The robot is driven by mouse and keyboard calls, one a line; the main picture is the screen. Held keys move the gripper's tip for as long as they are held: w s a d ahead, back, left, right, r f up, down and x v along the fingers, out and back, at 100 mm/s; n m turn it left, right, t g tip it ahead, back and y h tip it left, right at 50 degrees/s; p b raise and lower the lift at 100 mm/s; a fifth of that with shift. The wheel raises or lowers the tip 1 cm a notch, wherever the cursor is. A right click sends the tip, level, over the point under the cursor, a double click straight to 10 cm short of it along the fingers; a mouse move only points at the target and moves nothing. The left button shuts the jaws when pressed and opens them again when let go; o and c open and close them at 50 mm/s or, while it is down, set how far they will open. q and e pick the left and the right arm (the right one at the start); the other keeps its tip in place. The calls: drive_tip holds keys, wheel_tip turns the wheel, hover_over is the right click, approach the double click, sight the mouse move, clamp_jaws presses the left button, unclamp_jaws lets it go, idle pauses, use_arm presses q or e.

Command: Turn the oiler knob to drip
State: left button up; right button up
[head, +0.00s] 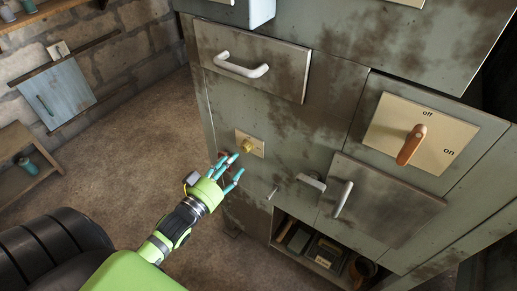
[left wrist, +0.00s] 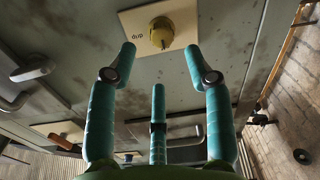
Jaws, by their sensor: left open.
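The oiler knob (head: 246,147) is a small yellow knob on a cream plate (head: 257,150) on the front of the grey-green cabinet. In the left wrist view the knob (left wrist: 161,34) sits at the top, and its plate (left wrist: 135,22) bears the word "drip", seen upside down. My left gripper (head: 233,167), with green body and teal fingers, is open and empty just below the knob in the head view. In the left wrist view its fingertips (left wrist: 160,57) are spread below the knob and appear apart from it. My right gripper is not in view.
The cabinet has a drawer with a white handle (head: 241,67) above the knob. An orange lever (head: 411,145) on an off/on plate is at right. A metal door (head: 385,200) and small handles are nearby. An open shelf (head: 287,244) lies below.

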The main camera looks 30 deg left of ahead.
sight(244, 149)
use_arm(q)
drive_tip(key=shift+w+f, duration=0.1)
drive_tip(key=shift+w, duration=3.1)
clamp_jaws()
